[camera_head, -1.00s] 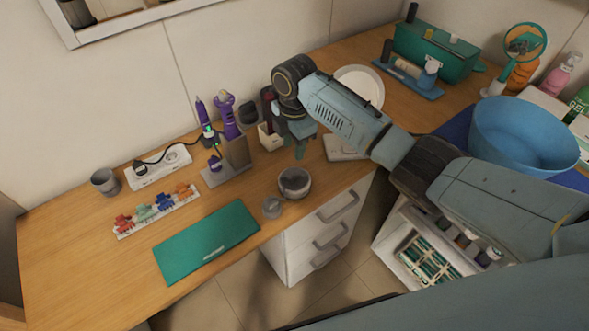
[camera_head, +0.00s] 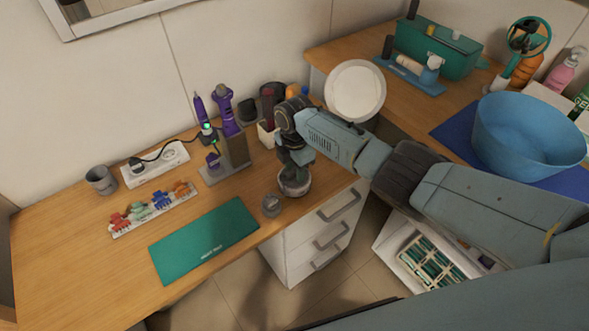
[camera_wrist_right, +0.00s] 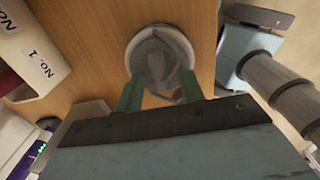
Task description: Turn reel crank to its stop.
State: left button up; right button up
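No reel crank can be made out clearly. A grey round bowl-like piece (camera_head: 297,188) stands near the desk's front edge, with a small grey cylinder (camera_head: 271,206) beside it. My right gripper (camera_head: 293,172) points down over the round piece and hides part of it. In the right wrist view, its two green fingers (camera_wrist_right: 160,88) are spread apart at the near side of the round piece (camera_wrist_right: 158,50), which has a grey shape inside. I cannot tell whether they touch it. My left gripper is out of view.
A stand with purple tools (camera_head: 228,150) and a white power strip (camera_head: 157,165) with a cable are behind. A green mat (camera_head: 205,240) and a strip of coloured clips (camera_head: 153,207) lie left. White drawers (camera_head: 320,235) are below the front edge. A blue basin (camera_head: 525,135) stands right.

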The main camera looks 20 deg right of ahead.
jog(key=shift+f, duration=0.1)
jog(key=shift+c, duration=0.2)
grip_shut()
